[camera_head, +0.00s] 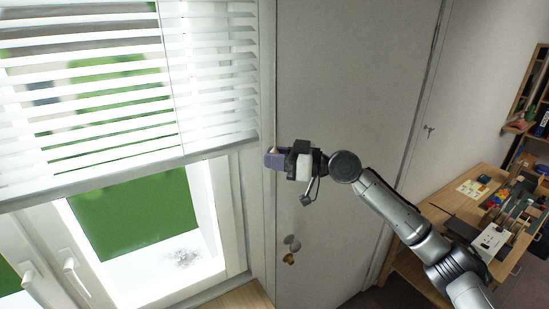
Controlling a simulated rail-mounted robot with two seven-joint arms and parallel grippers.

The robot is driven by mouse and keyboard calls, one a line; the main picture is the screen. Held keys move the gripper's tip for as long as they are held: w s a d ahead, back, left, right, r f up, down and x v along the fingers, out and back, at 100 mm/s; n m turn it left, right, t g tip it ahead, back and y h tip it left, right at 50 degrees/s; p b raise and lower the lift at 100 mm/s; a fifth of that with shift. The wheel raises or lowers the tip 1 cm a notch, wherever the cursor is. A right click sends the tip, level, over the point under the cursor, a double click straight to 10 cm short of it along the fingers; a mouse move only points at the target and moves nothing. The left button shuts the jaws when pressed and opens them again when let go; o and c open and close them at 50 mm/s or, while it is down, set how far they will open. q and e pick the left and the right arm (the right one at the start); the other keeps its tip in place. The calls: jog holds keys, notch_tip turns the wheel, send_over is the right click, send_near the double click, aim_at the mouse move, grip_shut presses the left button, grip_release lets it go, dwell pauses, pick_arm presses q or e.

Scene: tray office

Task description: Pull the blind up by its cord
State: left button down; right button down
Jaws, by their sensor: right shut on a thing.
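The white slatted blind (120,95) hangs over the window at the left. Its bottom rail (120,176) is partway down, with bare glass below it. My right gripper (274,159) is just right of the blind's lower right corner, in front of the grey wall panel. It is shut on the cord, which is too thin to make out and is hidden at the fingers. My left gripper is not in view.
The window frame (232,215) and a white window handle (72,270) are below the blind. Two small round fittings (290,258) show below my right gripper. A cluttered wooden desk (435,212) and shelves (535,85) stand at the right.

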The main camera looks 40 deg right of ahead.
notch_tip(320, 180, up, 7)
jog(key=p, duration=0.3)
jog(key=shift+r, duration=0.15)
jog(key=shift+r+p, duration=0.35)
jog(key=shift+r, duration=0.1)
jog(key=c, duration=1.2)
grip_release()
jog(key=shift+o, duration=1.2)
